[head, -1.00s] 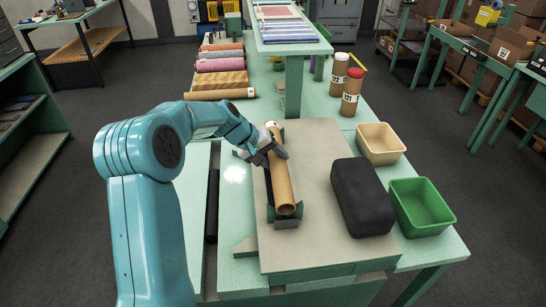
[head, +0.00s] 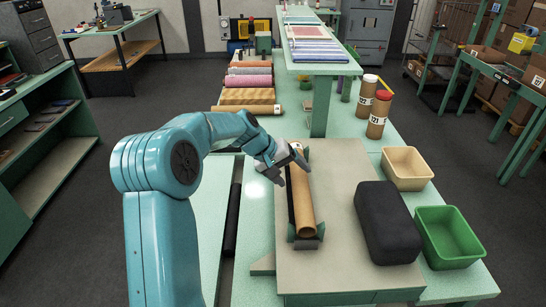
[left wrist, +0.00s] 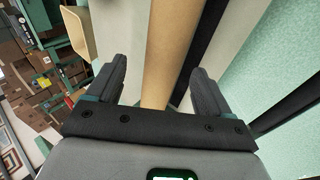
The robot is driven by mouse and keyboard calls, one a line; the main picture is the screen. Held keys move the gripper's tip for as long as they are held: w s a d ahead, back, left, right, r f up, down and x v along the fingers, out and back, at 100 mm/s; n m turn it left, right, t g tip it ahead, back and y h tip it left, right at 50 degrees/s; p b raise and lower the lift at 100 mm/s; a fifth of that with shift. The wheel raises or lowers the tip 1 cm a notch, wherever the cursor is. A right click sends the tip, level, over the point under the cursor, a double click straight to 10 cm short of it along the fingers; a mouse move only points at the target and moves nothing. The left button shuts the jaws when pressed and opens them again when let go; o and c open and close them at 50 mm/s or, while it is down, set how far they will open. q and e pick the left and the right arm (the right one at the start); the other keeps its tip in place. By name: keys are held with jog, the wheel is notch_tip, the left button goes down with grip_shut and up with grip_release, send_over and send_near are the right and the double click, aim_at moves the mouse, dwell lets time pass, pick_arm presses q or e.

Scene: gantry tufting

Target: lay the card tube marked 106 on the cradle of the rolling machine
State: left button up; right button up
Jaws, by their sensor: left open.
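The tan card tube (head: 303,205) lies lengthwise on the cradle (head: 306,243) of the rolling machine in the head view. A small pale mark shows near its far end, but I cannot read the number. My left gripper (head: 288,162) is at the tube's far part, coming from the left. In the left wrist view the fingers of my left gripper (left wrist: 160,68) are wide apart, with the tube (left wrist: 169,45) running between them and gaps on both sides. The jaws do not grip it. My right gripper is not in view.
A black padded block (head: 387,222) stands right of the cradle, beside a tan bin (head: 407,168) and a green bin (head: 449,237). Two upright tubes with caps (head: 378,115) stand behind.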

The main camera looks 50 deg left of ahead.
pick_arm(q)
jog(key=b+v, duration=0.1)
jog(key=v, duration=1.2)
jog(key=shift+s, duration=0.15)
jog(key=shift+a+r, duration=0.1)
jog(key=shift+r, duration=0.05)
jog(key=shift+s, duration=0.1)
